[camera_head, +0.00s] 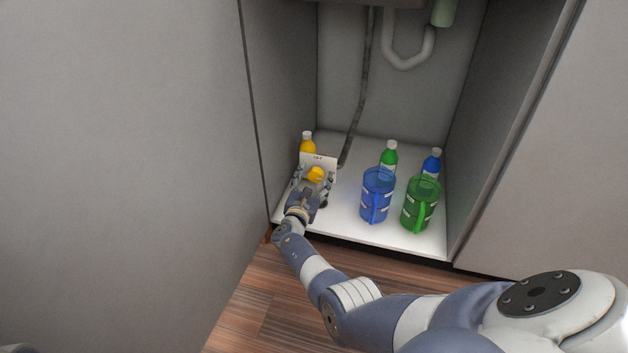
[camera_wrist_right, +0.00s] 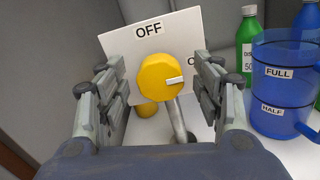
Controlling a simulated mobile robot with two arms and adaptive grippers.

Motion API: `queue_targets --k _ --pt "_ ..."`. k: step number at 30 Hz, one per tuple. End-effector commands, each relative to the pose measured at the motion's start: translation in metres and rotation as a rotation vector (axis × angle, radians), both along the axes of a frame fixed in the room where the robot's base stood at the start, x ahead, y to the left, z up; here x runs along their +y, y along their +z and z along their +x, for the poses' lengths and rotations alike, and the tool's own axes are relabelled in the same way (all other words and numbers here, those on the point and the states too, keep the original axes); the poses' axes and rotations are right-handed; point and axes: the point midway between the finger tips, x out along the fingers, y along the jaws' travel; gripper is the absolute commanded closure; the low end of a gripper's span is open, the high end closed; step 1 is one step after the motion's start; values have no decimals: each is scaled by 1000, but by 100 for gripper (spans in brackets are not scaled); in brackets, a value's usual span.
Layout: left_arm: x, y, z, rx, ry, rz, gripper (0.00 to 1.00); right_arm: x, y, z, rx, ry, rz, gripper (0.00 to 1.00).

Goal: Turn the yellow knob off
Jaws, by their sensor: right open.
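The yellow knob (camera_head: 315,174) is mounted on a white panel (camera_head: 319,160) at the left of the cabinet floor. In the right wrist view the yellow knob (camera_wrist_right: 162,77) has a white marker line pointing to the right, roughly toward a partly hidden label starting with "O". The word "OFF" is printed on the panel (camera_wrist_right: 185,28) above the knob. My right gripper (camera_wrist_right: 160,72) is open, with one finger on each side of the knob. Gaps show between the fingers and the knob. My left gripper is not in view.
A blue jug (camera_head: 376,196) and a green jug (camera_head: 420,204) stand to the right. A green bottle (camera_head: 388,157) and a blue bottle (camera_head: 432,164) stand behind them. A yellow bottle (camera_head: 307,145) is behind the panel. The cabinet's left wall (camera_head: 283,110) is close to my right gripper.

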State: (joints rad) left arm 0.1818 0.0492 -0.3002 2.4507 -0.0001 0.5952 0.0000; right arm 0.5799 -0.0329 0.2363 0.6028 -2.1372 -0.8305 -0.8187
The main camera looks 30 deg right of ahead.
Motion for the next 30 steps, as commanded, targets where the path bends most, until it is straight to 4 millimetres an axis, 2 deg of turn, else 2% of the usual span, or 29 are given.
queue_targets --k 2,8,20,30 --pt "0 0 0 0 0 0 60 0 0 0 0 0 0 39" --pt "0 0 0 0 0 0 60 0 0 0 0 0 0 82" --pt "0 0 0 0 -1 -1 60 0 0 0 29 0 -25 83" --pt "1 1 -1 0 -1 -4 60 1 0 1 200 1 -171 83"
